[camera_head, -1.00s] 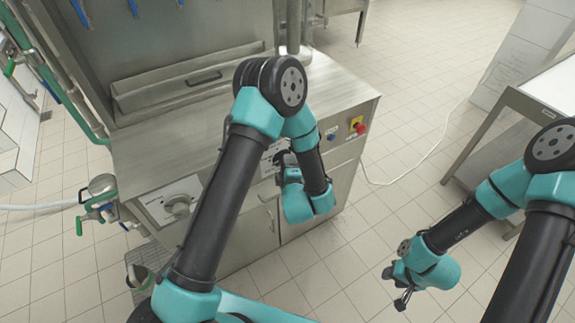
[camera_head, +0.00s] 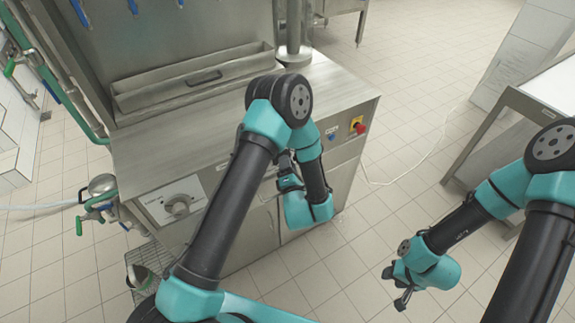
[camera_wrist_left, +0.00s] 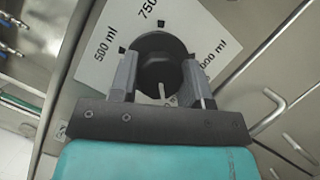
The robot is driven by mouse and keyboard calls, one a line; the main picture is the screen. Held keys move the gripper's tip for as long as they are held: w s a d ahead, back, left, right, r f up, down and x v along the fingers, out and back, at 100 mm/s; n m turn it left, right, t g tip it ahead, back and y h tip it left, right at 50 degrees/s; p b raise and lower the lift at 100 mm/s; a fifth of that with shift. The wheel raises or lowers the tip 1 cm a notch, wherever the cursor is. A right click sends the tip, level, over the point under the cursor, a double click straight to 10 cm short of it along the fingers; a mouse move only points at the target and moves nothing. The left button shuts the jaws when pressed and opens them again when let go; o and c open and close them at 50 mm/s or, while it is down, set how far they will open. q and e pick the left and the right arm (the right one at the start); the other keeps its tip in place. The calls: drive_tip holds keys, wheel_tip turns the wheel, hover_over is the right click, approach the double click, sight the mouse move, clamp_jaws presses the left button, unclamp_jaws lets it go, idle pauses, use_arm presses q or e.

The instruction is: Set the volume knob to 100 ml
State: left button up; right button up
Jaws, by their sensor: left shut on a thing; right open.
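The volume knob (camera_wrist_left: 162,48) is a dark round knob on a white dial plate (camera_wrist_left: 98,60). In the left wrist view the plate shows 500 ml, a partly cut off 750 and a partly covered label ending in 000 ml. No 100 ml label is visible. My left gripper (camera_wrist_left: 160,74) is shut on the knob, with one finger on each side. A light mark shows low on the knob between the fingers. In the head view my left gripper (camera_head: 287,174) is at the machine's front, where my arm hides the knob. My right gripper (camera_head: 396,286) is open and empty above the floor.
The steel machine (camera_head: 170,150) carries another knob (camera_head: 177,207) on its left front and a red button (camera_head: 360,128) on its right. Metal handles (camera_wrist_left: 270,108) stick out near the dial. A side table (camera_head: 540,95) stands at right.

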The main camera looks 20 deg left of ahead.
idle(0.3)
use_arm(q)
drive_tip(key=o, duration=0.9)
